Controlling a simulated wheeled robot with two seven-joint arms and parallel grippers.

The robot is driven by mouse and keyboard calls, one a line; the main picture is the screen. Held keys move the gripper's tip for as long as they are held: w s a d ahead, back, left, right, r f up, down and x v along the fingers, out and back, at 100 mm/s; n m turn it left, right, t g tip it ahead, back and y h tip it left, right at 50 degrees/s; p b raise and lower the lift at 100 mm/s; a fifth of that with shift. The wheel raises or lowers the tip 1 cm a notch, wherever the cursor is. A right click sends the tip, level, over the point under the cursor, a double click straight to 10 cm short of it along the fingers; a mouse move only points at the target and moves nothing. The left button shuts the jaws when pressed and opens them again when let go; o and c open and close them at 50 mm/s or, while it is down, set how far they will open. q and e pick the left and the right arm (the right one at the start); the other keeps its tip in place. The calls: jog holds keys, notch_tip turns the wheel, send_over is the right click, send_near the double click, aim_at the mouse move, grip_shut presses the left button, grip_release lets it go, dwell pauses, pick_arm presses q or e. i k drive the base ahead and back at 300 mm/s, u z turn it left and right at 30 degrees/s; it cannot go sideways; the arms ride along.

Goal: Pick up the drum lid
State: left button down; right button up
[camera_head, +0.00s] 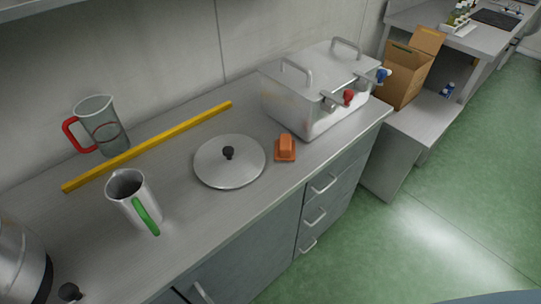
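A round metal lid (216,165) with a black knob (228,153) lies flat on the grey counter, near the middle of the head view. It looks like the drum lid. Nothing covers it. Neither of my grippers shows in this view.
Left of the lid stand a metal jug with a green handle (127,190) and a clear jug with a red handle (101,127). A yellow bar (150,145) lies behind. An orange block (286,148) and a steel tank with taps (305,105) are to the right. Counter (205,225) in front is clear.

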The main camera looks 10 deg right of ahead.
aim_at(227, 161)
jog(key=u, duration=0.05)
jog(key=k, duration=0.45)
jog(key=z, duration=1.1)
jog(key=i, duration=0.75)
jog(key=u, duration=2.45)
